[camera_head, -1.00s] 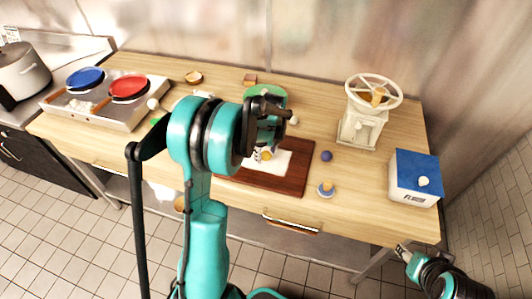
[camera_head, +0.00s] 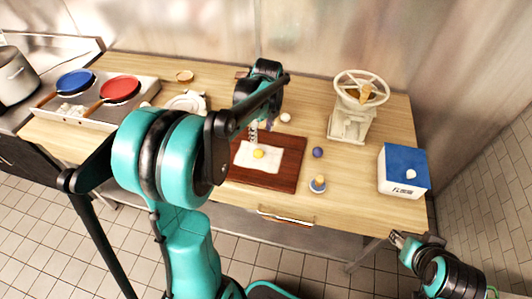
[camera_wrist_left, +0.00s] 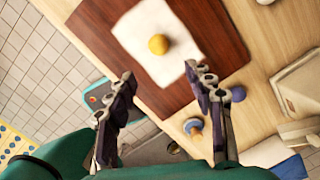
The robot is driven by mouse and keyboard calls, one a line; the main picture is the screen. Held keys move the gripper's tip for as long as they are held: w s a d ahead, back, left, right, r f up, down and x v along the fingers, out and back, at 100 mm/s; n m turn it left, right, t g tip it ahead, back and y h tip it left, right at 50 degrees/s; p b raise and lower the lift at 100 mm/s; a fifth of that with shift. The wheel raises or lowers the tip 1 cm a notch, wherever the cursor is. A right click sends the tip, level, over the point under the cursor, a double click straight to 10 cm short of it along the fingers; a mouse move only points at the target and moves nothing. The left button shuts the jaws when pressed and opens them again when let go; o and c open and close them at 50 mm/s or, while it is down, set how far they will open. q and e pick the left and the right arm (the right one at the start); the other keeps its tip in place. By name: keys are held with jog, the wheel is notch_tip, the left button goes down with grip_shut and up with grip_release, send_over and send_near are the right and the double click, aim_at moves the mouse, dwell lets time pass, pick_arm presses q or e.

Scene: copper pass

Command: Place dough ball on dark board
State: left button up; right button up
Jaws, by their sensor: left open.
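A dark red-brown board (camera_head: 282,178) lies on the wooden table, with a white sheet (camera_head: 282,157) on it. A small yellow ball (camera_head: 258,154), which may be the dough ball, rests on the sheet; it also shows in the left wrist view (camera_wrist_left: 158,44). A whitish ball (camera_head: 285,118) sits on the table behind the board. My left gripper (camera_wrist_left: 162,85) is open and empty, its fingers apart with the yellow ball beyond them. In the head view it hangs near the board's back edge, partly hidden by its arm. My right gripper (camera_head: 397,239) is beyond the table's front right edge; its jaws are unclear.
A blue ball (camera_head: 318,152) and a small blue-based item (camera_head: 317,184) stand right of the board. A cream grinder (camera_head: 350,118) and a blue-topped white box (camera_head: 402,172) stand farther right. A stove with blue and red pans (camera_head: 118,89) is at the left.

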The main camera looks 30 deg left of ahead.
pick_arm(q)
jog(key=s+d+r+n+t, duration=0.2)
jog(key=s+d+n, duration=0.4)
jog(key=s+n, duration=0.3)
jog(key=s+d+r+n+t+h, duration=0.1)
jog(key=s+d+n+t, duration=0.3)
jog(key=s+d+n, duration=0.3)
jog(key=s+n, duration=0.2)
jog(key=n, duration=0.2)
jog(key=shift+d+r+n, duration=0.2)
jog(key=shift+r+n, duration=0.15)
jog(key=shift+n, duration=0.05)
jog(key=shift+f, duration=0.1)
notch_tip(320, 180, down, 8)
jog(key=b, duration=0.7)
jog(key=shift+b, duration=0.4)
